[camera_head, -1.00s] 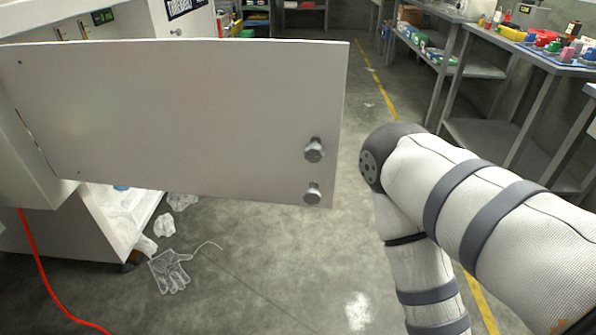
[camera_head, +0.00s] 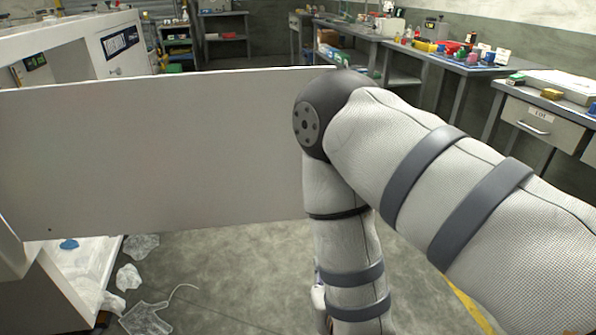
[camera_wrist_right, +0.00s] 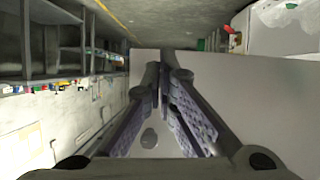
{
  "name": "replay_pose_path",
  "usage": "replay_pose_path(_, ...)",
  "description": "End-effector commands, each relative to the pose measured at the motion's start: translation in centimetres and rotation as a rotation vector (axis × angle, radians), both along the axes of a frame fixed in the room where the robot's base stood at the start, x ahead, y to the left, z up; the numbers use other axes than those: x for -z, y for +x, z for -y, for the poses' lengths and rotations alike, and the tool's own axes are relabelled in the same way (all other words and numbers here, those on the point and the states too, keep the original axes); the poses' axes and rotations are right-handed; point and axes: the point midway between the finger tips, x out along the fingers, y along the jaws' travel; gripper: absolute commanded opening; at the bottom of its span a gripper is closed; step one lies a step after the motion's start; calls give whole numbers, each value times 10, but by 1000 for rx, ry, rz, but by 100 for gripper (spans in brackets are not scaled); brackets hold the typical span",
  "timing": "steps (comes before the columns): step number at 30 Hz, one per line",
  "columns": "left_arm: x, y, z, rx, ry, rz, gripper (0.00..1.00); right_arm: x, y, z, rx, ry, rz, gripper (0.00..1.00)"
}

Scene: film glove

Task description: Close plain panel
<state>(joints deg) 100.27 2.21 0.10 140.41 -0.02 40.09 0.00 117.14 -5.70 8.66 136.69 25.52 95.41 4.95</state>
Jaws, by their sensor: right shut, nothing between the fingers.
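The plain panel (camera_head: 150,150) is a flat pale grey door. It stands swung out from the white cabinet at the left and reaches across to my right arm. My right arm covers its free right end in the head view, so its knobs are hidden there. In the right wrist view the panel (camera_wrist_right: 245,90) fills the middle and right, and a round knob (camera_wrist_right: 148,138) shows on it, low between the fingers. My right gripper (camera_wrist_right: 164,72) is shut and empty, close to the panel; contact cannot be told. My left gripper is not in view.
A white machine (camera_head: 110,45) stands behind the panel. Crumpled clear film (camera_head: 140,245) and a clear glove (camera_head: 145,318) lie on the floor below it. Metal benches (camera_head: 440,62) with small coloured items line the right side. The floor between is mostly clear.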

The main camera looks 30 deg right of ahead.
Motion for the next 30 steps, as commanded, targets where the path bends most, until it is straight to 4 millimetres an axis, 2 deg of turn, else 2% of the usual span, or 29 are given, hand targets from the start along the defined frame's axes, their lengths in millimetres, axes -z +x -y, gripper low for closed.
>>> replay_pose_path(1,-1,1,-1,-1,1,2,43,-35,17,-2,9,-27,137,0)
replay_pose_path(3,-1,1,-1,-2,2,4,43,-77,31,-3,28,-64,299,0)
replay_pose_path(6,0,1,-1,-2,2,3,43,-108,37,-4,41,-95,418,0)
replay_pose_path(8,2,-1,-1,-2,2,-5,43,-112,40,-3,46,-100,438,0)
replay_pose_path(11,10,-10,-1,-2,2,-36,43,-107,52,2,51,-98,432,0)
replay_pose_path(13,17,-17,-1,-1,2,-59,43,-107,65,7,51,-98,435,0)
replay_pose_path(24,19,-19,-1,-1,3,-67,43,-112,140,31,44,-101,440,0)
replay_pose_path(30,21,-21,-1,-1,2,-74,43,-112,164,39,42,-101,440,0)
